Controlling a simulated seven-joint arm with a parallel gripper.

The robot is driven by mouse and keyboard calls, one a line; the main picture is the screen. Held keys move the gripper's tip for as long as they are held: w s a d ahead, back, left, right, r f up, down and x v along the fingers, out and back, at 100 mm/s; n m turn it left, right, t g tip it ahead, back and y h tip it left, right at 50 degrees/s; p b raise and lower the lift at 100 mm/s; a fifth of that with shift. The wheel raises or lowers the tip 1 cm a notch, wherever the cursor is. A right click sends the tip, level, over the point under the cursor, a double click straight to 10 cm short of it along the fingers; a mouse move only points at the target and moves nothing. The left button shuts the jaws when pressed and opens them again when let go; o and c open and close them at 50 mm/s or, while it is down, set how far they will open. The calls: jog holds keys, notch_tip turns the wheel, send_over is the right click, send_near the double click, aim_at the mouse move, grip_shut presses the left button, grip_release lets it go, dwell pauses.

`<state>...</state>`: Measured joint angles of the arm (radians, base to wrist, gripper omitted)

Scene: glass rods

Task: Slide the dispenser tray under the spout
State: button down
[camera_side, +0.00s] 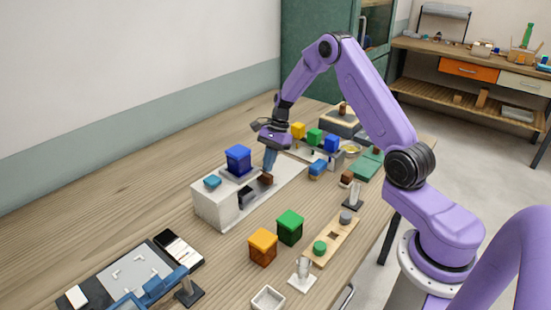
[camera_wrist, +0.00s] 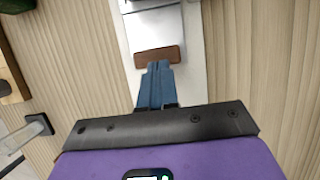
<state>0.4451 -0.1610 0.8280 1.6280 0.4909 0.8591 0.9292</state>
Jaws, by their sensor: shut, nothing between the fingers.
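The dispenser (camera_side: 214,205) is a white box on the table with a blue cube (camera_side: 238,158) on top and a dark opening in its side. A pale flat base runs from it towards the back right. A brown bar (camera_side: 265,179) stands on this base. In the wrist view, the bar (camera_wrist: 160,56) lies across the near end of a grey metallic piece, which looks like the tray (camera_wrist: 155,28). My gripper (camera_side: 269,169) points down with its blue fingers shut and empty. Its tips (camera_wrist: 157,66) are right beside the bar; whether they touch is unclear. I cannot make out the spout.
A green cube (camera_side: 290,227) and an orange cube (camera_side: 263,246) stand in front of the dispenser. A wooden strip (camera_side: 334,240) with round pegs lies to their right. A rack with yellow, green and blue blocks (camera_side: 331,143) stands behind my gripper.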

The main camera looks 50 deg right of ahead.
dwell(0.4)
jog(key=shift+d, duration=0.4)
jog(key=d, duration=0.2)
jog(key=d+r, duration=0.1)
jog(key=shift+w+d+r, duration=0.1)
jog(key=shift+d+r, duration=0.05)
jog(key=shift+d, duration=0.2)
jog(key=v, duration=0.8)
jog(key=s+a+r+n+h, duration=0.1)
jog(key=s+a+r+n, duration=0.1)
jog(key=s+a+n, duration=0.4)
jog(key=s+a+r+n+g+h, duration=0.1)
jog(key=s+a+r+n, duration=0.15)
jog(key=a, duration=0.55)
jog(key=s+a+r+n+h, duration=0.1)
jog(key=s+a+r+n, duration=0.1)
jog(key=s+a+n, duration=0.5)
jog(key=s+a+n+t+h, duration=0.1)
jog(key=s+a+n, duration=0.1)
jog(key=s+n, duration=1.3)
jog(key=s, duration=0.6)
jog(key=shift+f, duration=0.15)
